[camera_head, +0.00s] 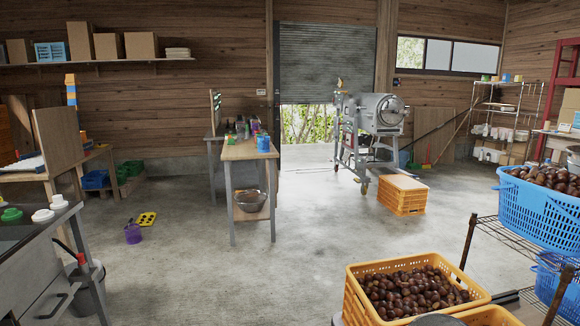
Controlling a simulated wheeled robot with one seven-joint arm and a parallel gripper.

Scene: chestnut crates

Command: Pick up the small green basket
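Green crate-like containers (131,170) sit low near the back left wall, beside blue ones; they are small in the view, and I cannot tell if one is the small green basket. A green-topped item (11,215) stands on the dark bench at the left edge, and it looks more like a lid or cap than a basket. My gripper is not in view.
A yellow crate of chestnuts (352,298) stands at the front right. A blue basket of chestnuts (540,212) is on a wire rack. A narrow table (240,152) stands mid-room, with a drum machine (380,113) behind.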

